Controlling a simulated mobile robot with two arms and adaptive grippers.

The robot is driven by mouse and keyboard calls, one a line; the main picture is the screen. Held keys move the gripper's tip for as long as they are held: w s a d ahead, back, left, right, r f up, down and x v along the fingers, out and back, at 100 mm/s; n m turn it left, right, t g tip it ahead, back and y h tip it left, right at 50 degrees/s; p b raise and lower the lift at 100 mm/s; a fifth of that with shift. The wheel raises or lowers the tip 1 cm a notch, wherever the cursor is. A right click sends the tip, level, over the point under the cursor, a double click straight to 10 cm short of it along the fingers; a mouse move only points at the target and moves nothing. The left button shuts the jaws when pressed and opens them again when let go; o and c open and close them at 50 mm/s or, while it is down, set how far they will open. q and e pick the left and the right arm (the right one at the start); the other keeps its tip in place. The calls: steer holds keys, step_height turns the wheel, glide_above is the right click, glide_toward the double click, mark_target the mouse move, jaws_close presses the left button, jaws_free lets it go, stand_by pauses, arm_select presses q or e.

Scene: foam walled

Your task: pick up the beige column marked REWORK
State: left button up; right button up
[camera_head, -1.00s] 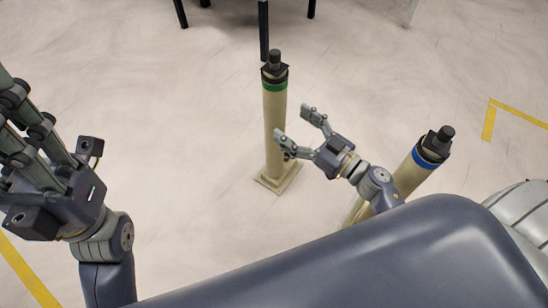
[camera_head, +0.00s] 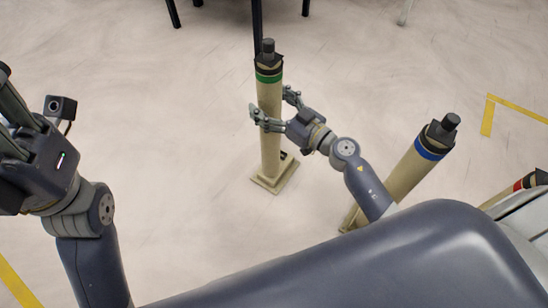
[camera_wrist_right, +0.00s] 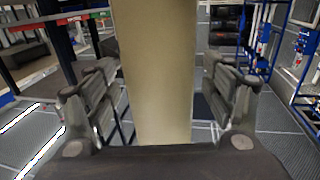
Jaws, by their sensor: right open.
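A beige column (camera_head: 270,125) with a green band and a black cap stands upright on a square foot near the middle of the head view. My right gripper (camera_head: 270,105) is open, with its fingers on either side of the column's upper part. In the right wrist view, the beige shaft (camera_wrist_right: 158,75) stands between the two spread fingers, with gaps on both sides. No REWORK lettering is readable on any column. My left gripper (camera_head: 22,150) is at the left edge, partly cut off, so its jaw state is unclear.
A second beige column with a blue band (camera_head: 405,172) stands to the right, partly behind my arm and body. A red-banded column (camera_head: 528,182) shows at the right edge. Dark furniture legs (camera_head: 257,25) stand behind. Yellow floor tape (camera_head: 488,115) lies at right.

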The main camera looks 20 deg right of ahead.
steer(key=shift+w+a, duration=0.15)
steer(key=shift+w, duration=0.15)
steer(key=shift+c, duration=0.6)
jaws_close()
steer(key=shift+r, duration=0.25)
steer(key=shift+r, duration=0.2)
